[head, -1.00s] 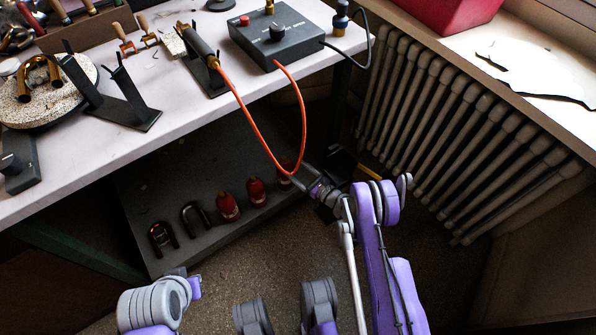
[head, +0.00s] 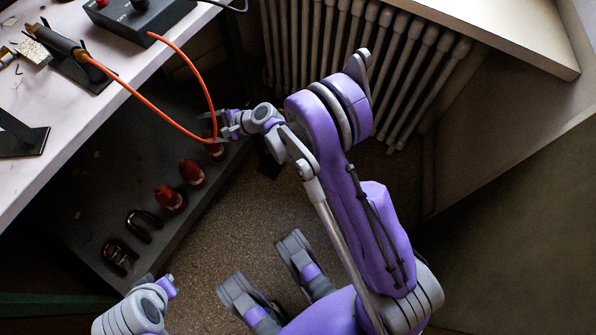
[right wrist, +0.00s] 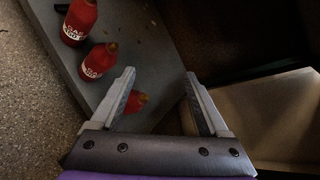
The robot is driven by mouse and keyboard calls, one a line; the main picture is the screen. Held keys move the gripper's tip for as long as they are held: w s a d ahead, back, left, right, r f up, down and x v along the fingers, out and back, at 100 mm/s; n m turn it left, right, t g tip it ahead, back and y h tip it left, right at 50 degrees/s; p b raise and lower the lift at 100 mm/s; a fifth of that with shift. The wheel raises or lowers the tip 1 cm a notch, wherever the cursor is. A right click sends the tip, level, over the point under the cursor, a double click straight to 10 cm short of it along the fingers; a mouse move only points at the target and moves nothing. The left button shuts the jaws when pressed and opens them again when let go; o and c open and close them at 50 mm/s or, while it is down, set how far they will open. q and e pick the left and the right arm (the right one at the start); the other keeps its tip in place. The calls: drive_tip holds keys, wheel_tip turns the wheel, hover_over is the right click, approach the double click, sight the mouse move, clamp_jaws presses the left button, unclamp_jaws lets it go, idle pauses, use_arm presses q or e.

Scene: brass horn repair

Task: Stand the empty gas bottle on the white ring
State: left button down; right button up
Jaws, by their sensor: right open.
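Three red gas bottles stand on the grey lower shelf in the head view: a near one (head: 169,199), a middle one (head: 192,173) and a far one (head: 215,149), partly hidden by my right gripper (head: 226,129). In the right wrist view my right gripper (right wrist: 160,74) is open and empty. The far bottle (right wrist: 135,101) is near its left finger, partly covered by it. The other two bottles (right wrist: 98,60) (right wrist: 79,22) stand farther up-left. I cannot tell which is empty. No white ring shows. My left gripper (head: 165,287) is at the lower left, its jaws unclear.
An orange hose (head: 165,117) hangs from the torch (head: 55,40) on the white bench (head: 80,125), close to my right gripper. Two black U-shaped items (head: 119,256) (head: 144,225) lie on the shelf. A radiator (head: 400,75) stands behind. Floor is open right of the shelf.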

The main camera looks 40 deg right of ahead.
drive_tip(key=s+r+n+g+h, duration=0.3)
drive_tip(key=s+r+n, duration=0.6)
drive_tip(key=s, duration=0.6)
drive_tip(key=s+d+n+g+h, duration=0.1)
drive_tip(key=s+d+n, duration=0.3)
drive_tip(key=s, duration=0.6)
drive_tip(key=s+d+r+n+g+h, duration=0.1)
drive_tip(key=s+d+n+h, duration=0.3)
drive_tip(key=s, duration=0.6)
drive_tip(key=shift+n+h, duration=0.3)
drive_tip(key=shift+n, duration=0.3)
